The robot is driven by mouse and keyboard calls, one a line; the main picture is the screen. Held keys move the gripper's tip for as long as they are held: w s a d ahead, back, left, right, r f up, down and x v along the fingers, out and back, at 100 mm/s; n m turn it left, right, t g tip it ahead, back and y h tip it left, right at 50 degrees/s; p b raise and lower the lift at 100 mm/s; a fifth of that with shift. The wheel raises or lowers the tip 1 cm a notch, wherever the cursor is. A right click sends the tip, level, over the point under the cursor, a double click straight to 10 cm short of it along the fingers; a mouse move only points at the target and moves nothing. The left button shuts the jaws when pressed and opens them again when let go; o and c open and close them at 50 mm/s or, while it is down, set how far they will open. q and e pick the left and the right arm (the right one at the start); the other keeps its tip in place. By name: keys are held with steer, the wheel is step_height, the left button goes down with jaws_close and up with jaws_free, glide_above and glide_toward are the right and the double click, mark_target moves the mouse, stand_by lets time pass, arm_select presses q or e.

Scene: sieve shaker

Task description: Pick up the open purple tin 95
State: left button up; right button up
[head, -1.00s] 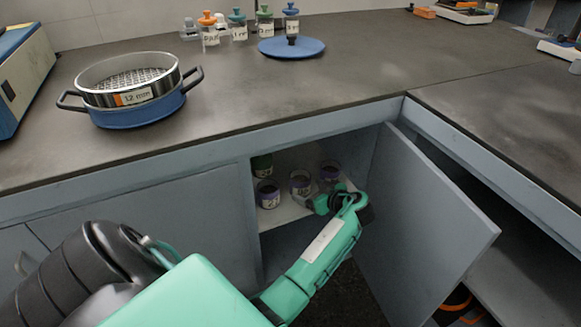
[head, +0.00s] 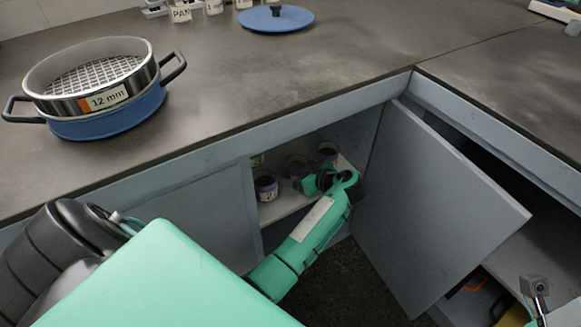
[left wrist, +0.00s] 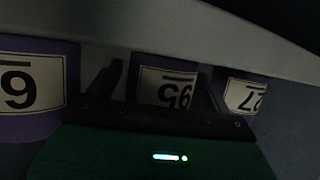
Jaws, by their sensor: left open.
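In the head view the middle purple tin (head: 297,165) on the cupboard shelf appears to be the same one, partly hidden by my gripper. My left gripper (head: 312,183) reaches into the open cupboard. The tin's lower part is hidden behind the gripper. My right gripper does not show.
Purple tins stand close by: one at the left (left wrist: 35,90) and one labelled 27 (left wrist: 243,92) at the right. Another tin (head: 265,187) stands at the shelf's front left. The cupboard door (head: 440,210) is open on the right. The worktop edge overhangs the opening.

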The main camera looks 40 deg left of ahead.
arm_select(q)
steer(key=shift+d+r, duration=0.1)
steer(key=shift+d, duration=0.05)
steer(key=shift+c, duration=0.6)
steer(key=c, duration=1)
